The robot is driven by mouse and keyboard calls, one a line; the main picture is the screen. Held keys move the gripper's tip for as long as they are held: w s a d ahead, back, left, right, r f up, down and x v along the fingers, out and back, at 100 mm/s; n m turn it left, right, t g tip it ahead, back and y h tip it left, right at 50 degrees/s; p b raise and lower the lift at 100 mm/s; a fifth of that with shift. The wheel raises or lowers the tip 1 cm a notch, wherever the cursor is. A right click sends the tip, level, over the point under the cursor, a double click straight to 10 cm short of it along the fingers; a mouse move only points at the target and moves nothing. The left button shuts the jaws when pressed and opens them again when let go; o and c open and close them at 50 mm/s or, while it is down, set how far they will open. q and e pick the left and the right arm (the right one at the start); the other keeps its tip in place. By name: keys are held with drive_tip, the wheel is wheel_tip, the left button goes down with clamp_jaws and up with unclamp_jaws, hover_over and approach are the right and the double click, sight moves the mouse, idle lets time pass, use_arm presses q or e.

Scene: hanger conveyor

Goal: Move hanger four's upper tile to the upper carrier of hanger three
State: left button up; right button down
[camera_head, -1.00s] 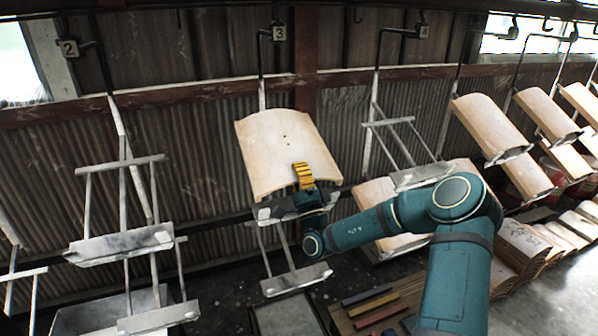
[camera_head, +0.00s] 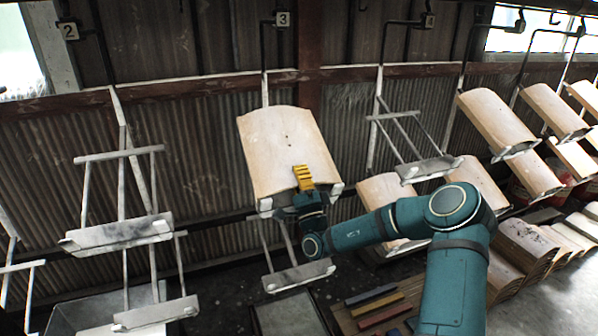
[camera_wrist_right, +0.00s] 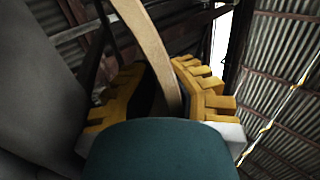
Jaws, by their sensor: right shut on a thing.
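The cream curved tile (camera_head: 288,150) is at hanger three, under the plate marked 3 (camera_head: 283,19). Its lower edge is at hanger three's upper carrier (camera_head: 265,206), whose white end stops show at both lower corners. My right gripper (camera_head: 303,178) is shut on the tile's lower edge, with a yellow finger on the upper face. In the right wrist view the tile's edge (camera_wrist_right: 155,50) runs between the yellow fingers (camera_wrist_right: 165,90). Hanger four's upper carrier (camera_head: 428,169) is empty. The contact under the tile is partly hidden by my gripper. My left gripper is not in view.
Hanger three's lower carrier (camera_head: 298,276) is empty. Hanger two's upper carrier (camera_head: 118,235) is empty too. A tile (camera_head: 382,190) sits low behind my right arm. More tile-laden hangers and stacked tiles (camera_head: 525,245) stand at right. Coloured bars (camera_head: 375,305) lie on a bench below.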

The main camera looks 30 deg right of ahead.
drive_tip(key=shift+r, duration=0.1)
drive_tip(key=c, duration=1.1)
unclamp_jaws()
drive_tip(key=shift+o, duration=0.2)
drive_tip(key=shift+f, duration=0.25)
drive_tip(key=v, duration=0.8)
drive_tip(key=shift+r, duration=0.15)
